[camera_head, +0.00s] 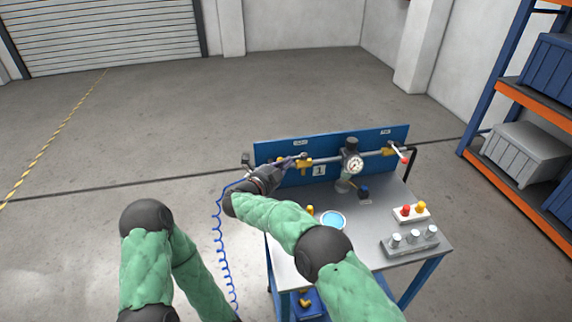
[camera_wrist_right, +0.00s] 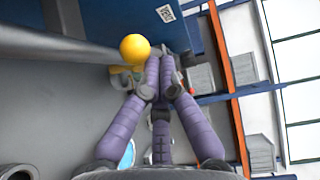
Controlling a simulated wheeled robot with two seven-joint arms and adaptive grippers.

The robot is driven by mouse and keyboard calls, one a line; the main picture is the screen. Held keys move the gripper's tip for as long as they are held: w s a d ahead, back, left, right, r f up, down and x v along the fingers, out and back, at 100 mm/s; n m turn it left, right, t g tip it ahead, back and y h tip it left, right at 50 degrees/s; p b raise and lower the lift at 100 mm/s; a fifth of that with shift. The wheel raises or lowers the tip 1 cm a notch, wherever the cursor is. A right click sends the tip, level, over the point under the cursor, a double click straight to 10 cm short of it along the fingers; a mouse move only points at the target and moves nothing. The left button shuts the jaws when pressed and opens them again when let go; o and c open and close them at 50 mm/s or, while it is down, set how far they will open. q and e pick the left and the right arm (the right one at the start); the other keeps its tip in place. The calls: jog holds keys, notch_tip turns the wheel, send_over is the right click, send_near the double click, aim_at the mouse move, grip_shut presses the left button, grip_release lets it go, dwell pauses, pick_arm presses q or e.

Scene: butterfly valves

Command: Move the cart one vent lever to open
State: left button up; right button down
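The cart (camera_head: 370,226) has a steel top and a blue back panel marked "1". A horizontal pipe with a gauge (camera_head: 352,164) runs along the panel. The right valve (camera_head: 388,150) is brass-yellow, and a pale lever with a red tip (camera_head: 404,157) slants down to the right from it. A left valve (camera_head: 305,162) is also yellow. My right gripper (camera_head: 285,163) is beside this left valve, away from the right one. In the right wrist view its purple fingers (camera_wrist_right: 160,65) come together next to a yellow ball-shaped part (camera_wrist_right: 135,48). The left valve's lever is not clearly seen.
On the cart top are a blue-filled round dish (camera_head: 333,220), a block with red and yellow knobs (camera_head: 411,213) and a grey tray with several metal cylinders (camera_head: 410,241). A coiled blue hose (camera_head: 220,245) hangs at the cart's left. Shelving (camera_head: 520,100) stands at right.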

pick_arm(q)
jog(key=shift+w+a, duration=0.2)
pick_arm(e)
jog(key=shift+w+a, duration=0.2)
jog(key=shift+a, duration=0.05)
jog(key=shift+r, duration=0.1)
dwell(0.4)
